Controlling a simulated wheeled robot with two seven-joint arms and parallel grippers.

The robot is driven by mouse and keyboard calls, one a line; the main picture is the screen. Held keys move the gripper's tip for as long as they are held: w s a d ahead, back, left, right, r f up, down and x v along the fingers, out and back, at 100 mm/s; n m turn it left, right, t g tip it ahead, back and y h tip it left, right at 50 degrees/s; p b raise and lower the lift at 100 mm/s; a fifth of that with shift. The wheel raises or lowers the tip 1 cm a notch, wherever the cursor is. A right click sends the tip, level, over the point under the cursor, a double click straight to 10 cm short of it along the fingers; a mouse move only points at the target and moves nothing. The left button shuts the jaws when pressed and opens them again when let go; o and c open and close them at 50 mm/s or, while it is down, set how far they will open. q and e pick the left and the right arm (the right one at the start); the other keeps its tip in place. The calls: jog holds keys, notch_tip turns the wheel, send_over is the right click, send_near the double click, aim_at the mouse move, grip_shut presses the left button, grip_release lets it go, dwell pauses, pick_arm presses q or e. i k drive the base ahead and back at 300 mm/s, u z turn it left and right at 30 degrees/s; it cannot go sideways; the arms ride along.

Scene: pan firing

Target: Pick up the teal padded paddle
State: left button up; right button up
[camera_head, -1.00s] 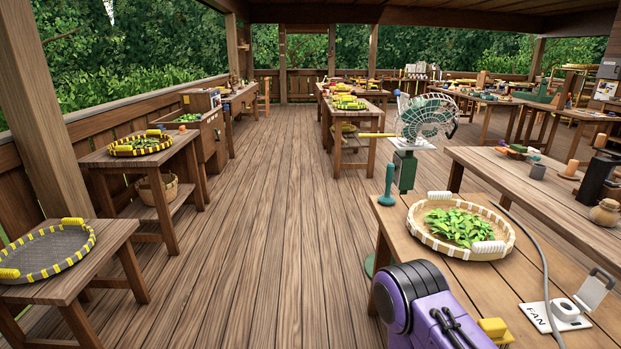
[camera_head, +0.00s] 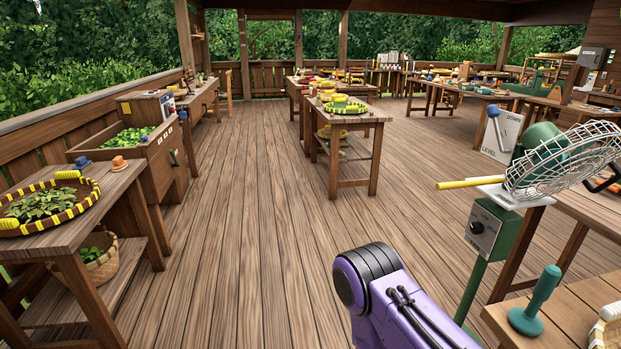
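A teal tool (camera_head: 537,300) stands on the near wooden table at the lower right. It has an upright handle with a rounded top and a round, flat base resting on the tabletop. It is the only teal paddle-like thing I see, though I cannot make out any padding. A purple and black link of my arm shows at the bottom, left of that table. Neither gripper is in view, and nothing visible touches the teal tool.
The near table (camera_head: 574,318) holds a woven tray (camera_head: 608,328), cut off at the right edge. A wire-cage fan (camera_head: 565,160) on a green stand is just behind it. At left, a table carries a yellow-rimmed leaf tray (camera_head: 90,190). The middle floor (camera_head: 265,215) is clear.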

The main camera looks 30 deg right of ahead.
aim_at(526, 320)
jog(key=i, duration=1.1)
jog(key=z, duration=3.65)
jog(key=i, duration=0.3)
jog(key=u, duration=0.15)
